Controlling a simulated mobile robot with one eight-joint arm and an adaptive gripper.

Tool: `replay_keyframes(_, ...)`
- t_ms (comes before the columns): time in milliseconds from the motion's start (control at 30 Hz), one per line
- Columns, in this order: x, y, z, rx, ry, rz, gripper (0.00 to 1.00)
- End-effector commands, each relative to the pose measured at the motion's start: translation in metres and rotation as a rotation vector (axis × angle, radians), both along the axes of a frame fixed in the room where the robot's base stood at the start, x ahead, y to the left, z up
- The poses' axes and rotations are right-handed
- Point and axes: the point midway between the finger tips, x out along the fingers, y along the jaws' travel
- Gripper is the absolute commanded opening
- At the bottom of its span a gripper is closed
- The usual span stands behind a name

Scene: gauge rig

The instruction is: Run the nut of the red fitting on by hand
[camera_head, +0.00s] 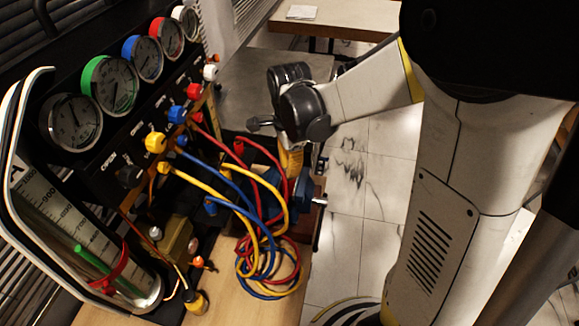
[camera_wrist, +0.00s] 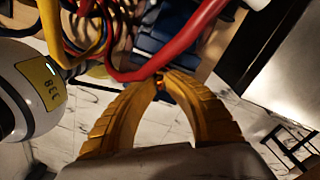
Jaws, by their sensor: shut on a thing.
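The red fitting (camera_head: 239,148) shows as a red piece at a red hose end, left of my gripper in the head view. My gripper (camera_head: 291,162) points down beside the blue body, behind the hose loops; its fingertips are hidden there. In the wrist view its yellow fingers (camera_wrist: 159,82) close together on a small brass-orange piece (camera_wrist: 160,84). The red hose (camera_wrist: 180,52) crosses just beyond the tips. I cannot tell clearly whether the brass piece is the red fitting's nut, or whether it sits on a thread.
The gauge panel (camera_head: 110,160) stands at left with blue, yellow, red and white knobs. A blue body (camera_head: 309,196) sits under my gripper. Marble floor (camera_head: 350,215) lies open to the right.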

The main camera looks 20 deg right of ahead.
Motion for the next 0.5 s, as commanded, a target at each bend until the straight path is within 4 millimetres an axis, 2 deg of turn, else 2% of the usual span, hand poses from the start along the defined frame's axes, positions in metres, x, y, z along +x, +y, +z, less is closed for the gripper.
replay_keyframes(33, 0.0, 0.0001, 0.0, 0.0, 0.0, 0.0, 0.22)
replay_keyframes(100, 0.0, 0.0001, 0.0, 0.0, 0.0, 0.0, 0.37)
replay_keyframes(367, 0.0, 0.0, 0.0002, 0.0, 0.0, 0.0, 0.37)
replay_keyframes(500, 0.0001, 0.0, 0.0089, 0.0, 0.0, 0.0, 0.37)
